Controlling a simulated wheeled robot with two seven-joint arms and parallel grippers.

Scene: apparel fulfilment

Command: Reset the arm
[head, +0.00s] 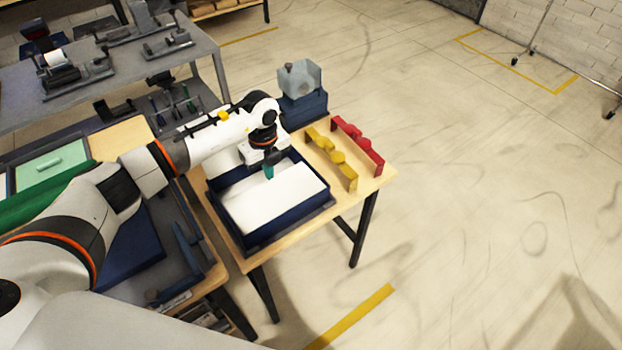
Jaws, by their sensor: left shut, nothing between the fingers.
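My left arm reaches in from the left, over the wooden table (258,258). Its left gripper (269,170) points down above a dark blue tray (262,238) that holds a white flat item (285,203). The gripper is shut with nothing held, near the tray's back part. Whether its tips touch the white item cannot be told. My right gripper is not in the view.
Yellow (335,158) and red (358,146) holders lie on the table right of the tray. A blue box with a clear bin (300,78) stands behind. A grey bench (90,92) with tools is at upper left.

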